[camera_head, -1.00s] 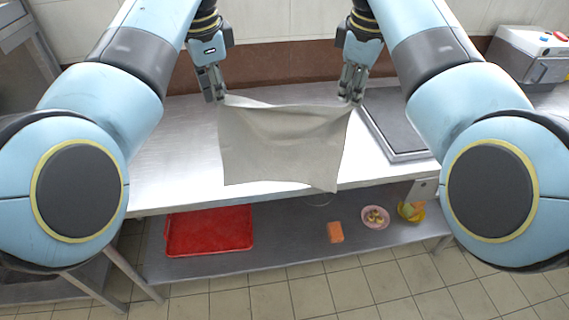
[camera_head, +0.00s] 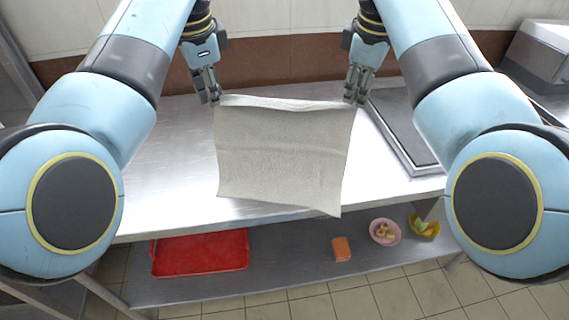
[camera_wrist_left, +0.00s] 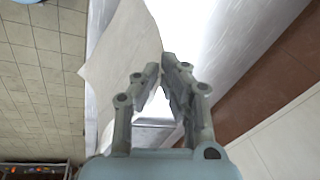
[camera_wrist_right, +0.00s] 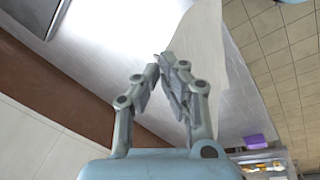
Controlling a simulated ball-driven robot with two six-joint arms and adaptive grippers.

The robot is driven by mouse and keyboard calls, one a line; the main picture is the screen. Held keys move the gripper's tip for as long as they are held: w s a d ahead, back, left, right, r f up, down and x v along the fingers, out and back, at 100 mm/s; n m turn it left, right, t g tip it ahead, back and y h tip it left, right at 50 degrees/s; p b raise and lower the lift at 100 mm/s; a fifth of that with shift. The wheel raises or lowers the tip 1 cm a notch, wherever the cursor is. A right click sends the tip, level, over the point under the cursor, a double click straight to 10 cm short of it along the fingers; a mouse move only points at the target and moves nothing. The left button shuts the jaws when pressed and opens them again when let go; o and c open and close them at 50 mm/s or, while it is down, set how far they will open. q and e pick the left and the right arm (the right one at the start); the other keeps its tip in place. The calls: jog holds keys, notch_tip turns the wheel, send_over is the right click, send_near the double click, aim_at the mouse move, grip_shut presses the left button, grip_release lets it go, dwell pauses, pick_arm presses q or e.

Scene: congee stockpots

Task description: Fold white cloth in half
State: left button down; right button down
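The cloth (camera_head: 283,155), whitish-grey, is spread between my two grippers in the head view. Its far edge is nearly straight with a narrow fold-like band along it, and its near edge reaches past the table's front edge. My left gripper (camera_head: 215,98) is shut on the cloth's far left corner; the cloth tapers to the fingertips in the left wrist view (camera_wrist_left: 125,45). My right gripper (camera_head: 354,99) is shut on the far right corner, and the cloth also shows in the right wrist view (camera_wrist_right: 210,60). How much cloth touches the table is unclear.
The steel table (camera_head: 160,165) is clear left of the cloth. A dark framed panel (camera_head: 405,130) lies to its right. On the shelf below are a red tray (camera_head: 200,253), an orange block (camera_head: 341,249), a pink bowl (camera_head: 385,232) and a yellow bowl (camera_head: 425,225).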

jog(key=shift+w, duration=0.15)
jog(key=shift+w+f+b, duration=0.1)
jog(key=shift+b, duration=0.2)
